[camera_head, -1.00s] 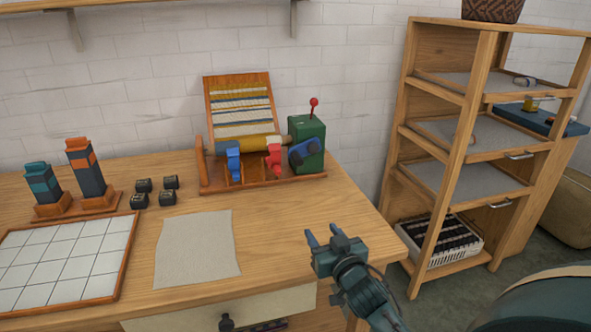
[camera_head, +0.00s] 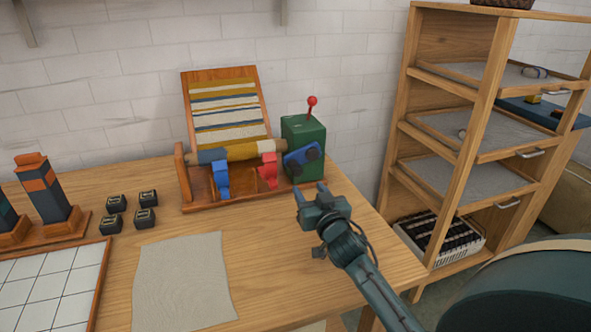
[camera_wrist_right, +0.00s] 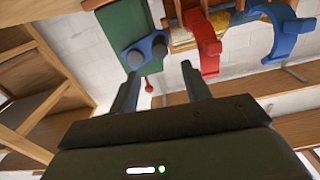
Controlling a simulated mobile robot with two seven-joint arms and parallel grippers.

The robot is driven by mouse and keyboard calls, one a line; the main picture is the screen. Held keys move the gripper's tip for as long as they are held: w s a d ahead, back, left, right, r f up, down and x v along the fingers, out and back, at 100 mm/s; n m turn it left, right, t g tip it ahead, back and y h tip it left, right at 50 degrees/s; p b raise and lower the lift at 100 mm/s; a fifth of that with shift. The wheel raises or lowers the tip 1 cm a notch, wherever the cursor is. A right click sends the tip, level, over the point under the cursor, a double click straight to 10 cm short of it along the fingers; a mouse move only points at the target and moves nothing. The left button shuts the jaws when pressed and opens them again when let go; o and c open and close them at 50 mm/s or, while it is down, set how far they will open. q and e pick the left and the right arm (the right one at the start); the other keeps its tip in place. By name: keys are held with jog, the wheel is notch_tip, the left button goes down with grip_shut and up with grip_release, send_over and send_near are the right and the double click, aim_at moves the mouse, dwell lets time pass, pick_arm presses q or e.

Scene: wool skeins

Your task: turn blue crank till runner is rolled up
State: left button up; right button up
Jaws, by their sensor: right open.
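The blue crank (camera_head: 303,159) is a dark-blue bar with round ends on the front of the green box (camera_head: 304,135). It also shows in the right wrist view (camera_wrist_right: 146,50). The striped runner (camera_head: 225,112) lies on a slanted wooden board, its lower end meeting the roller (camera_head: 240,151) left of the box. My right gripper (camera_head: 311,188) is open and empty, just below and in front of the crank, apart from it. In the right wrist view the crank shows beyond the open fingertips (camera_wrist_right: 158,72). My left gripper is not in view.
A blue clamp-like piece (camera_head: 221,180) and a red one (camera_head: 268,170) stand before the roller. A red-knobbed lever (camera_head: 312,106) rises from the box. Small black blocks (camera_head: 145,217), a grey cloth (camera_head: 185,280) and a tiled tray (camera_head: 103,275) lie left. Shelves (camera_head: 470,95) stand right.

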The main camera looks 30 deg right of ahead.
aim_at(298, 174)
jog(key=x, duration=1)
jog(key=shift+w, duration=0.2)
jog(key=shift+c, duration=0.5)
grip_shut()
